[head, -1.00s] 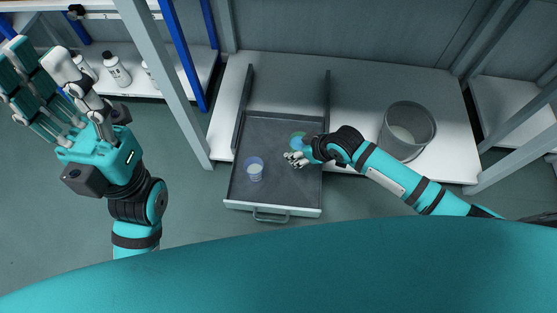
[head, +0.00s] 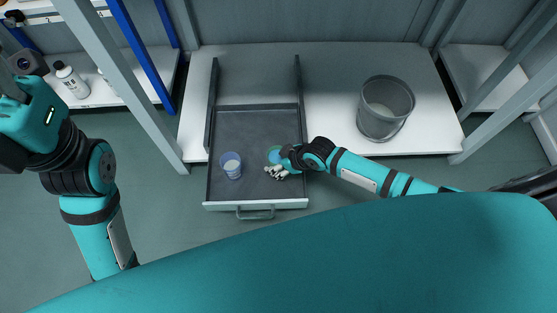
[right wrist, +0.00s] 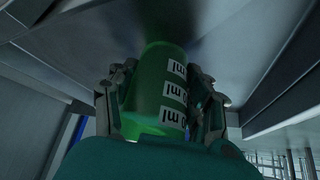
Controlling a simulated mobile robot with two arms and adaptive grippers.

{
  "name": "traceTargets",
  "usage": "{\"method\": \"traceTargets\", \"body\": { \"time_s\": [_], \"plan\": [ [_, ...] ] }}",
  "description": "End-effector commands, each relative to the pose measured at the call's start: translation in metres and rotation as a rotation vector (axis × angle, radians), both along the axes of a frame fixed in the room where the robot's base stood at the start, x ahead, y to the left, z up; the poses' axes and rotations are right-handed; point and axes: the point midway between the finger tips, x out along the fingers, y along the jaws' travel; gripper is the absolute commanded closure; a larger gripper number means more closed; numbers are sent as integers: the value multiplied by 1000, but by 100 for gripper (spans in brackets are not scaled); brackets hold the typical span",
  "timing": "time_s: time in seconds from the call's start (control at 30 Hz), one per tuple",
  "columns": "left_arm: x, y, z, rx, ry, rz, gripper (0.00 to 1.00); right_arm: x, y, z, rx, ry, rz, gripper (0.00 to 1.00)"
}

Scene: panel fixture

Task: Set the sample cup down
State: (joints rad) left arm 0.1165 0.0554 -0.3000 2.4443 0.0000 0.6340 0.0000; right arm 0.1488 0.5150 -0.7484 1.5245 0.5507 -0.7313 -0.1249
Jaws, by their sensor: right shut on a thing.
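My right gripper (head: 280,172) is shut on a green, see-through cup with white "ml" labels. The cup shows blue-green in the head view (head: 274,153), just beyond my fingers, and large between both fingers in the right wrist view (right wrist: 160,85). It is over the right part of the open grey drawer (head: 240,125). I cannot tell whether its base touches the drawer floor. A second cup (head: 231,167), clear bluish with pale contents, stands in the drawer to the left, apart from my gripper.
A grey metal bucket (head: 386,108) stands on the white shelf (head: 330,75) to the right of the drawer. The drawer has raised dark side rails and a front handle (head: 255,213). A white bottle (head: 70,80) stands on the left shelf. Drawer floor around both cups is clear.

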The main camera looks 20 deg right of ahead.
Motion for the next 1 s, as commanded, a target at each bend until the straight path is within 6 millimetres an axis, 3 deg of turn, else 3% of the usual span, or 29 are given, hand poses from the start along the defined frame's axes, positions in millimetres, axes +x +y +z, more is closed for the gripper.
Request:
{"method": "traceTargets", "body": {
  "time_s": [0.47, 0.5, 0.6, 0.7, 1.0],
  "plan": [
    [-2, 0, 2, 1, -16, 1, 66, 1, 0, -9, 1, -2, -1, 95],
    [-2, -1, 3, 1, -17, 1, 66, 1, 0, -9, 0, -2, 0, 50],
    [-2, -1, 3, 1, -17, 1, 66, 1, 0, -9, 0, -2, 0, 37],
    [-2, -1, 3, 1, -17, 1, 66, 1, 0, -9, 0, -1, -1, 26],
    [-2, -1, 4, 1, -18, 0, 66, 1, 0, -6, 0, -2, 0, 26]
  ]
}}
